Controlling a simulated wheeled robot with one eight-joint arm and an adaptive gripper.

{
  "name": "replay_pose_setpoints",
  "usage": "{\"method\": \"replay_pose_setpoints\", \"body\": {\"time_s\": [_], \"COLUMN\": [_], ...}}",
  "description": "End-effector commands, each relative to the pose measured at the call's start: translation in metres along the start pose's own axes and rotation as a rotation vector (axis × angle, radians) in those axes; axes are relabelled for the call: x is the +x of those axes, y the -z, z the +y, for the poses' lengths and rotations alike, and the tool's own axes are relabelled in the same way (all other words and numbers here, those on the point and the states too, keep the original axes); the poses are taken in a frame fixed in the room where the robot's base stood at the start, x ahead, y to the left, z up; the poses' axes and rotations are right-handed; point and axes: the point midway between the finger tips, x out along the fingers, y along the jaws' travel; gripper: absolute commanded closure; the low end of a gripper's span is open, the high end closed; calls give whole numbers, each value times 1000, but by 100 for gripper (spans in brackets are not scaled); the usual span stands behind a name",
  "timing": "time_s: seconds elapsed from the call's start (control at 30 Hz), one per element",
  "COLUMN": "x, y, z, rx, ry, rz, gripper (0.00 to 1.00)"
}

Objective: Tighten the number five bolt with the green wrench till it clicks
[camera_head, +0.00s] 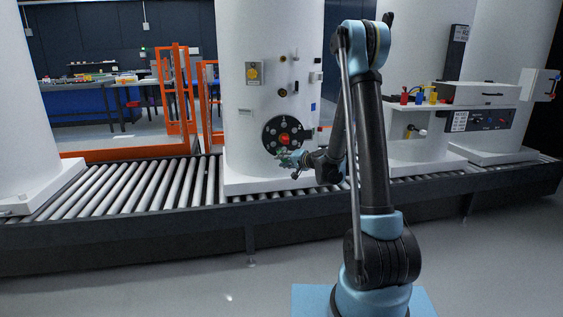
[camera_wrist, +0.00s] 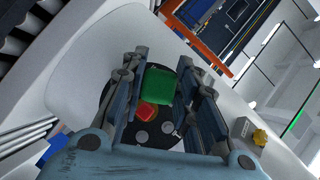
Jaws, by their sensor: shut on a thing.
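My gripper (camera_head: 290,160) is shut on the green wrench and is in front of the white tank (camera_head: 243,140). The wrench shows as a small green patch (camera_head: 284,158) in the head view. In the wrist view it is a green block (camera_wrist: 160,88) between the fingers of my gripper (camera_wrist: 174,86). Behind it is the tank's round black plate (camera_head: 270,130), with a red-orange centre (camera_head: 284,138) and several grey bolts around it. The plate also shows in the wrist view (camera_wrist: 165,137), partly covered by the fingers. The bolt numbers are too small to read, and I cannot tell whether the wrench touches a bolt.
The tank stands on a roller conveyor (camera_head: 120,196). Above the plate are a yellow fitting (camera_head: 253,73) and small knobs. Orange frames (camera_head: 165,100) stand behind at left. A shelf with coloured tools (camera_head: 418,96) is at right. Floor in front of the conveyor is clear.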

Motion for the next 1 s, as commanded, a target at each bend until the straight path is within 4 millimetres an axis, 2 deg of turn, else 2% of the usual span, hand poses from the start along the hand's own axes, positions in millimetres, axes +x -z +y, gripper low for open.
{"method": "replay_pose_setpoints", "body": {"time_s": [0.13, 0.37, 1.0], "x": [5, 5, 45], "y": [-8, -8, 25], "z": [-6, -7, -3], "rx": [-3, -4, -1], "ry": [6, 7, 3], "rz": [-10, -11, -4], "gripper": [100, 100, 100]}}
